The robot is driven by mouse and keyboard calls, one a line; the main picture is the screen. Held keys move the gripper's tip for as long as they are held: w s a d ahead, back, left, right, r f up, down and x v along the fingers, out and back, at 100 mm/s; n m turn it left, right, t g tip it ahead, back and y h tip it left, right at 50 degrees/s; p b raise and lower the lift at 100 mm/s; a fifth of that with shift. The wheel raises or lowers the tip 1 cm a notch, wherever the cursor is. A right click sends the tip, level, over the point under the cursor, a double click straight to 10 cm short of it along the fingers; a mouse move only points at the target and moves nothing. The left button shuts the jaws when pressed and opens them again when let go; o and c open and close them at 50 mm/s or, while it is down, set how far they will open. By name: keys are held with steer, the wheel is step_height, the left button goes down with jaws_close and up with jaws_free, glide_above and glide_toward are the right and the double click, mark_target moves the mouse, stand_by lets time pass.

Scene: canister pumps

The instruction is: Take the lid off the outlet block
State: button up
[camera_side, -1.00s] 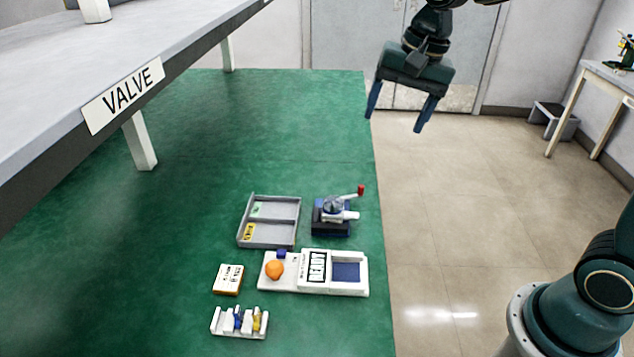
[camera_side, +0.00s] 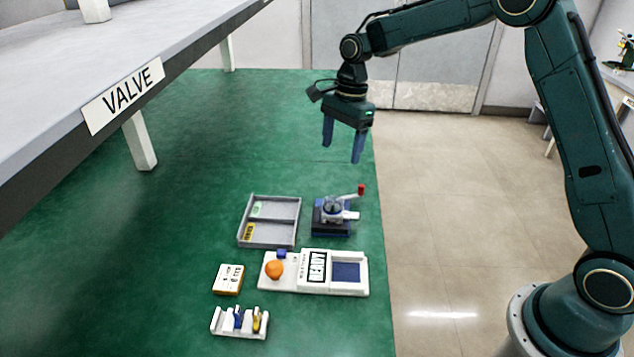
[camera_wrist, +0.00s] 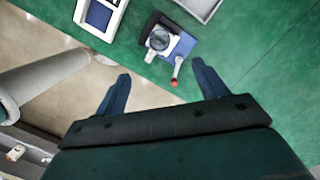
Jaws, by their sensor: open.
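A dark block with a blue top (camera_side: 321,228) stands on the green table. It carries a grey and white fitting with a round top (camera_side: 333,206) and a lever with a red knob (camera_side: 361,189). I take this for the outlet block; I cannot tell which part is its lid. In the wrist view the block (camera_wrist: 183,46) lies ahead of the fingers, with the red knob (camera_wrist: 174,83) between them. My gripper (camera_side: 342,153) is open and empty, pointing down, above and behind the block and apart from it.
Left of the block is a grey two-part tray (camera_side: 268,242). In front is a white labelled unit (camera_side: 355,289) with an orange ball (camera_side: 273,269). A small white box (camera_side: 228,279) and a slotted rack (camera_side: 223,326) stand front left. A "VALVE" shelf (camera_side: 190,45) overhangs the left.

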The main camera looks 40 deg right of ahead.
glide_above(333, 200)
steer(key=d, duration=0.1)
steer(key=shift+w+f, duration=0.1)
steer(key=shift+f, duration=4.15)
steer(key=shift+f, duration=0.1)
steer(key=shift+a+f, duration=0.2)
steer(key=shift+f, duration=1.05)
steer(key=shift+a+f, duration=0.15)
steer(key=shift+f, duration=1.1)
steer(key=c, duration=1)
